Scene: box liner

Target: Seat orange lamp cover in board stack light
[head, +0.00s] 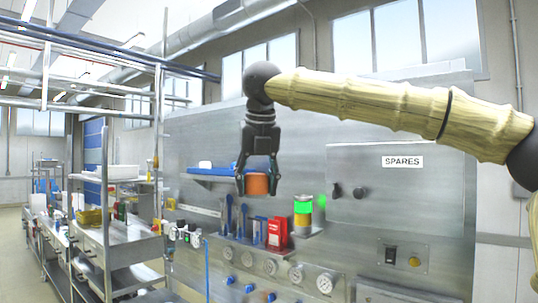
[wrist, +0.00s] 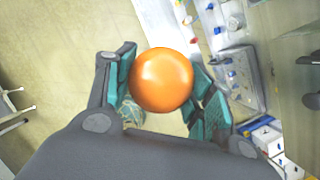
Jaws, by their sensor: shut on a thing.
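My gripper (head: 257,181) is shut on the orange lamp cover (head: 257,185), holding it in the air in front of the steel board. In the wrist view the cover (wrist: 161,80) shows as a round, glossy orange top between the two teal-padded fingers. The board stack light (head: 303,210) stands on a small ledge to the right of and lower than the cover, apart from it. It shows a bright green band with yellow-orange below, and a thin orange-brown strip at its top. Whether its top is open cannot be told.
Blue tools (head: 229,213) and a red box (head: 274,233) stand on the ledge left of the stack light. A blue shelf (head: 215,178) is behind my gripper. A SPARES cabinet (head: 390,190) is at right, gauges (head: 325,282) below. A cluttered rack (head: 120,215) stands left.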

